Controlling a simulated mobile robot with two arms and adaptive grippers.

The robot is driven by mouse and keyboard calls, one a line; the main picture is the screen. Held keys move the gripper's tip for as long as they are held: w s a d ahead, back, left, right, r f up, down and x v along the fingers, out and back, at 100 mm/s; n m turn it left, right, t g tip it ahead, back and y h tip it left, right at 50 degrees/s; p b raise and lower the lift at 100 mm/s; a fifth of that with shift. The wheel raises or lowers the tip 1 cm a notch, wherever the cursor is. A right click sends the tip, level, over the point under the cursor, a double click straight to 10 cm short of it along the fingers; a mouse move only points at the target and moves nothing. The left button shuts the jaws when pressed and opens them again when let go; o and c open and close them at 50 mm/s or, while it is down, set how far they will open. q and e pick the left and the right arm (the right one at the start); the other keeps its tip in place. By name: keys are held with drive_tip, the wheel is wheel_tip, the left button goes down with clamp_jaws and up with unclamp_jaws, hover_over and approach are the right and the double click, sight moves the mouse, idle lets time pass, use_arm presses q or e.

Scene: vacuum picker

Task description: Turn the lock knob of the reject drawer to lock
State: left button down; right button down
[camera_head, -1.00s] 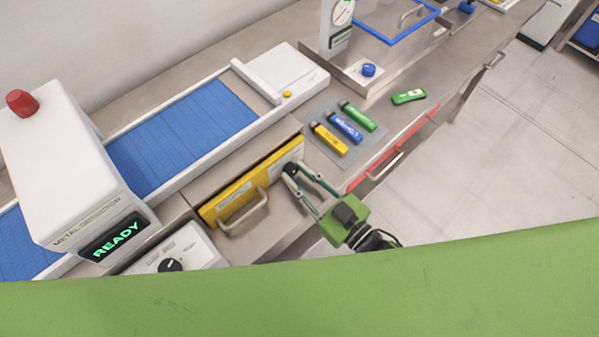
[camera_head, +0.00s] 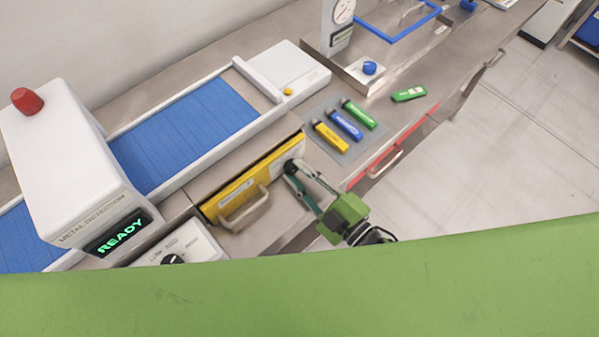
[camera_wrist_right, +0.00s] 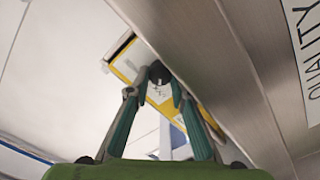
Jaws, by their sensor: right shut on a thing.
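The yellow-fronted reject drawer (camera_head: 236,192) is in the counter front below the conveyor, with a metal bar handle (camera_head: 243,212). The black lock knob (camera_head: 291,166) sits on a pale plate at the right end of its front. My right gripper (camera_head: 292,168) is at the knob, its two fingers shut on the knob's sides. The right wrist view shows the dark knob (camera_wrist_right: 158,73) between the fingertips of my right gripper (camera_wrist_right: 155,90), with the yellow front behind it. The fingers partly hide the knob, and its pointer direction is hard to read. My left gripper is not in view.
A white metal detector (camera_head: 75,170) reading READY stands over the blue conveyor (camera_head: 190,130). Yellow, blue and green test pieces lie on a grey mat (camera_head: 322,118) right of the drawer. A red-fronted drawer (camera_head: 376,165) is further right. Floor is free at right.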

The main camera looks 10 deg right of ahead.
idle(0.5)
drive_tip(key=c, duration=2.1)
unclamp_jaws()
drive_tip(key=v, duration=1.2)
